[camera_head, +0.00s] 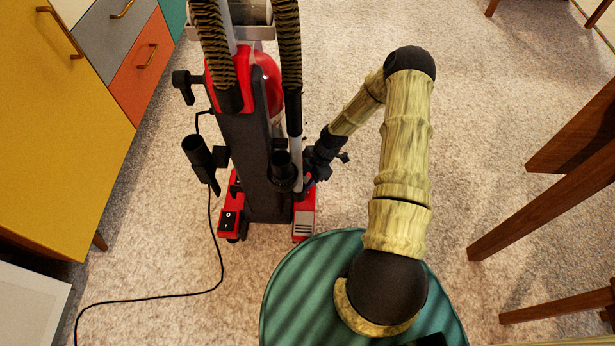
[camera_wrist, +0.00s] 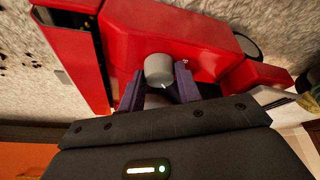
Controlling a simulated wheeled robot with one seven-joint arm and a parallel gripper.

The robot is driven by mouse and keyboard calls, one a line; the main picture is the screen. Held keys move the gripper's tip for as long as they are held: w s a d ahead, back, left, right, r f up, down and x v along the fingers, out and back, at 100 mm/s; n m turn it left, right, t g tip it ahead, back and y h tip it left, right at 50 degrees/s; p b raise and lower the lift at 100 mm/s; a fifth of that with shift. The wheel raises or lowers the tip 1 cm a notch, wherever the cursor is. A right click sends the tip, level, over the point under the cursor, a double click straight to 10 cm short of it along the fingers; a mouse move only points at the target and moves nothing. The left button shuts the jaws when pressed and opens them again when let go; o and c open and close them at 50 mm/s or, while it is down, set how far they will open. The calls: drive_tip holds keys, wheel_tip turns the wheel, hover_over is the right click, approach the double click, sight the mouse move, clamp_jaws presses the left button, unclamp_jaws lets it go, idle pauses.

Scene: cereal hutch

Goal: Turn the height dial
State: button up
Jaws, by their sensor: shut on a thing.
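The height dial (camera_wrist: 158,69) is a small light-grey round knob on the red base of the upright vacuum cleaner (camera_head: 245,140). In the wrist view the red base (camera_wrist: 190,30) fills the upper middle. My gripper (camera_wrist: 158,85) has its two dark fingers on either side of the dial and is shut on it. In the head view my gripper (camera_head: 314,172) reaches the right side of the vacuum, low down near its base. The dial itself is hidden in the head view.
A black cord (camera_head: 222,250) runs along the carpet at left. A yellow cabinet (camera_head: 60,130) with coloured drawers stands at left. Brown wooden legs (camera_head: 540,210) stand at right. Open carpet (camera_head: 480,100) lies behind my arm.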

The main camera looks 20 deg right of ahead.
drive_tip(key=shift+r+m+p, duration=0.15)
drive_tip(key=shift+m+p, duration=0.15)
drive_tip(key=shift+p, duration=0.2)
drive_tip(key=shift+s+r+m+t+p, duration=0.15)
drive_tip(key=shift+m+t+p, duration=0.35)
drive_tip(key=shift+m+p, duration=0.55)
drive_tip(key=m+t+p, duration=0.1)
drive_tip(key=m+p, duration=0.1)
drive_tip(key=p, duration=0.1)
drive_tip(key=m+t+h+p, duration=0.1)
drive_tip(key=m+p, duration=0.2)
drive_tip(key=shift+s+a+m, duration=0.1)
drive_tip(key=shift+m, duration=0.15)
drive_tip(key=shift+f+m+t+p, duration=0.3)
drive_tip(key=shift+m+p, duration=0.35)
drive_tip(key=shift+m, duration=0.15)
drive_tip(key=o, duration=1)
drive_tip(key=shift+c, duration=0.2)
